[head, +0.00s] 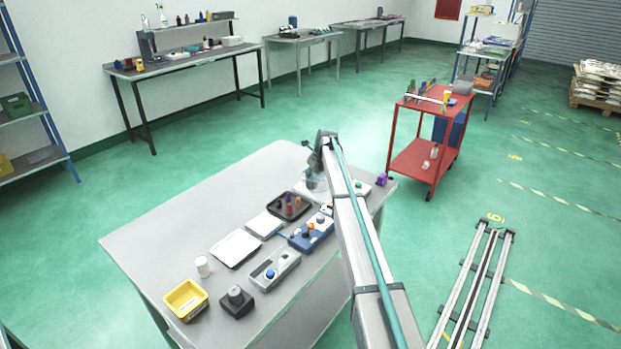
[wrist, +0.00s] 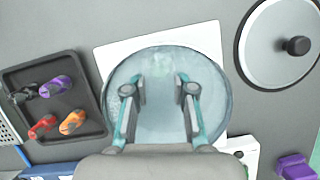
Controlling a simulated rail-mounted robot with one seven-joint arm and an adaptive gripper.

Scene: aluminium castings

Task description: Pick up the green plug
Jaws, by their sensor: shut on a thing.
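My gripper (wrist: 160,88) shows in the wrist view, with its two fingers on either side of a pale, see-through middle part of a round glassy thing (wrist: 158,56). The fingers are closed on it, but the part held is hard to make out. The glassy thing also shows faintly under my gripper (head: 316,170) in the head view, above the right part of the table. No clear green plug shows. The black tray (wrist: 60,76) holds a purple plug (wrist: 55,86), a red plug (wrist: 42,126), an orange plug (wrist: 72,122) and a black piece (wrist: 23,94).
A white sheet or plate (wrist: 112,56) lies under the glassy thing. A round disc with a black knob (wrist: 297,46) and a purple block (wrist: 294,167) are to the right. A blue case (head: 311,232), yellow bin (head: 186,300) and white cup (head: 203,267) stand on the grey table (head: 170,228).

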